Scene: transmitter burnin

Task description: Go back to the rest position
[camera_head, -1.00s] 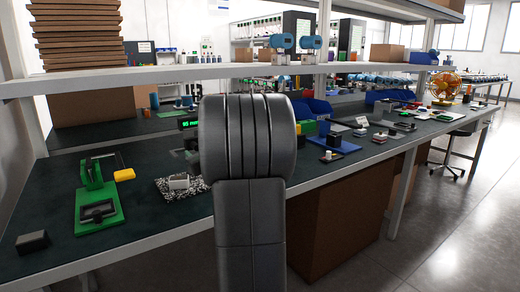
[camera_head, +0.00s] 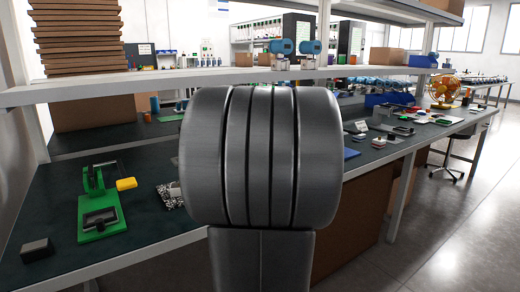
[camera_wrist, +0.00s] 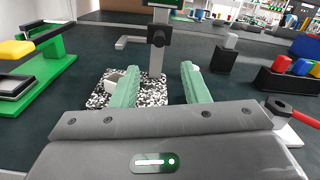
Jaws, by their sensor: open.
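My gripper (camera_wrist: 160,88) shows in the wrist view with its two green fingers apart and nothing between them. It is above the bench (camera_wrist: 218,120), over the near side of a black-and-white speckled mat (camera_wrist: 152,93). A pale block (camera_wrist: 112,77) on that mat is partly hidden behind the left finger. In the head view my grey arm fills the middle and hides the gripper; only the left part of the speckled mat (camera_head: 170,194) shows.
A shelf (camera_head: 200,78) runs above the bench.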

